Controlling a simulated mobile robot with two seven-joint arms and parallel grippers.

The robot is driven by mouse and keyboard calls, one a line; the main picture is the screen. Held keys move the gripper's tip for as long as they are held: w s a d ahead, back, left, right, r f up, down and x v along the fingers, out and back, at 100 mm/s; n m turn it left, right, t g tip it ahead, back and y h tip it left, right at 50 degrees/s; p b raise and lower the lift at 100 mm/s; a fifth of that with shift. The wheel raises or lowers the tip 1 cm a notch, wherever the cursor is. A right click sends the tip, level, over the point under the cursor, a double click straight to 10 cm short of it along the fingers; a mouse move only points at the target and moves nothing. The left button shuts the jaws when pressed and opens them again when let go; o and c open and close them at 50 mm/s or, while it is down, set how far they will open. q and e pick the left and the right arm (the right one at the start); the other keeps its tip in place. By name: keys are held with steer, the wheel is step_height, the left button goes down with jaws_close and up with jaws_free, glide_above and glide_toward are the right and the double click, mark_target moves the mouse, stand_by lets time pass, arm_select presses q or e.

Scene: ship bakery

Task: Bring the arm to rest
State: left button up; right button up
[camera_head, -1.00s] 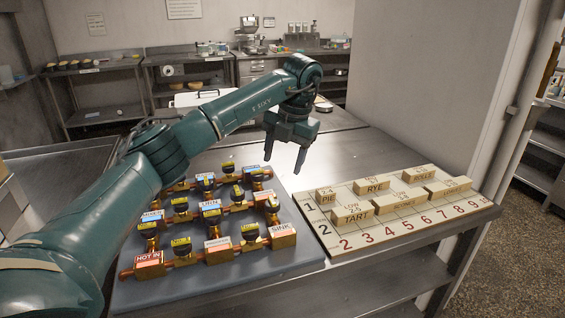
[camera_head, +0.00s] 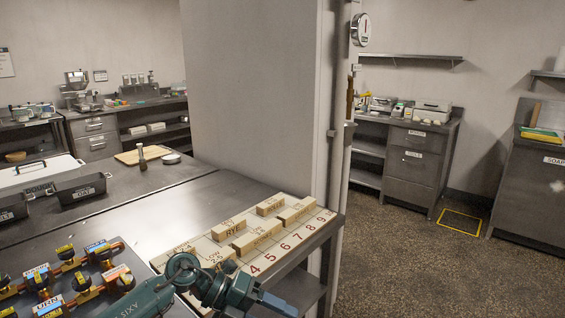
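My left arm comes in at the bottom of the head view, low in front of the table's near edge. Its gripper (camera_head: 275,304) points right at the bottom edge, and I cannot make out a gap between its fingers. It overlaps the front of the numbered board (camera_head: 283,262) in the picture; I cannot tell whether it touches. Nothing is seen held in it. My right gripper is out of view.
The board carries several labelled wooden blocks (camera_head: 256,235). A valve and pipe assembly (camera_head: 82,283) stands at the lower left. Dark trays (camera_head: 80,191) and a cutting board (camera_head: 143,155) lie farther back. A wall pillar (camera_head: 258,100) rises behind the board. The floor at right is open.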

arm_select(q)
steer(key=s+d+r+n+t+h, duration=0.3)
steer(key=s+d+n+t+h, duration=0.1)
steer(key=n+t+h, duration=0.4)
steer(key=s+a+f+n+t+y+p, duration=0.1)
steer(key=s+a+f+n+t+y, duration=0.25)
steer(key=a+f+n+y, duration=0.6)
steer(key=s+a+f+n+t+y+p, duration=0.1)
steer(key=s+a+f+n+t+y, duration=0.3)
steer(key=n, duration=1)
steer(key=s+a+f+n+g+y, duration=0.3)
steer(key=s+f, duration=0.2)
steer(key=s, duration=0.2)
steer(key=shift+f+n+y, duration=0.2)
steer(key=shift+n+y, duration=0.15)
